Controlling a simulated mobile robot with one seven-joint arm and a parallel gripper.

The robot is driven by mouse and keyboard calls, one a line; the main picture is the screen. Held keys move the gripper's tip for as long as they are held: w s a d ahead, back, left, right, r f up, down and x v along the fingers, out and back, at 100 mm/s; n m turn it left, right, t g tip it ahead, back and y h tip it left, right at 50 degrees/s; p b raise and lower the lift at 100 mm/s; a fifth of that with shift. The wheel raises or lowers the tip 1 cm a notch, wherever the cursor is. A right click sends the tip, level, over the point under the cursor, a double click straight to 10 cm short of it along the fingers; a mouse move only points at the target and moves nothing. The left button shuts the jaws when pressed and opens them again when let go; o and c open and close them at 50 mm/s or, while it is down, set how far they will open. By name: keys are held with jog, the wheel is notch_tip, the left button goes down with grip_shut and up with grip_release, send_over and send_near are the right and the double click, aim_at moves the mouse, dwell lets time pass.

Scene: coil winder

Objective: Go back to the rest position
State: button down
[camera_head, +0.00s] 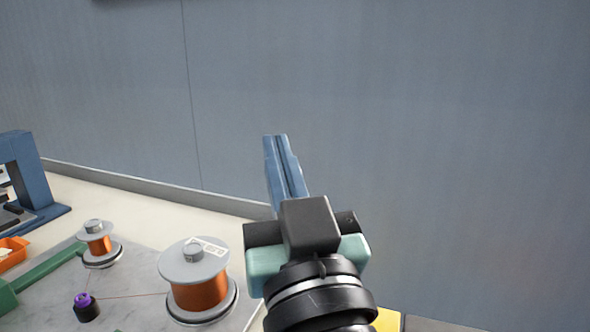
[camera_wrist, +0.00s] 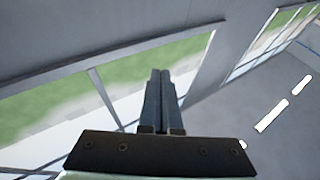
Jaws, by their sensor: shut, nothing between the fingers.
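My gripper (camera_head: 276,138) is raised in the middle of the head view, in front of the blue-grey wall. Its two blue fingers are together, with nothing between them. In the wrist view my gripper (camera_wrist: 160,73) also shows its fingers side by side and shut, pointing toward windows and ceiling. The gripper is apart from the coil winder parts, which lie to its left and lower in the head view.
A large copper wire spool (camera_head: 200,291) and a smaller one (camera_head: 101,244) stand on a grey plate (camera_head: 140,312). A purple-topped knob (camera_head: 84,302), a green bar (camera_head: 50,266), an orange bin (camera_head: 12,251) and a blue frame (camera_head: 27,172) are left. The wall (camera_head: 450,150) fills the right.

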jog(key=s+d+r+m+t+h, duration=0.1)
jog(key=s+r+t+h, duration=0.25)
jog(key=r, duration=0.35)
jog(key=s+r+m+t+h, duration=0.2)
jog(key=s+r+t, duration=0.1)
jog(key=s+r, duration=0.3)
notch_tip(320, 180, up, 24)
jog(key=w+p, duration=0.1)
jog(key=p, duration=2.2)
jog(key=shift+w+d+f+g+p, duration=0.25)
jog(key=shift+w+g+p, duration=0.1)
jog(key=shift+g, duration=0.1)
jog(key=shift+y, duration=0.25)
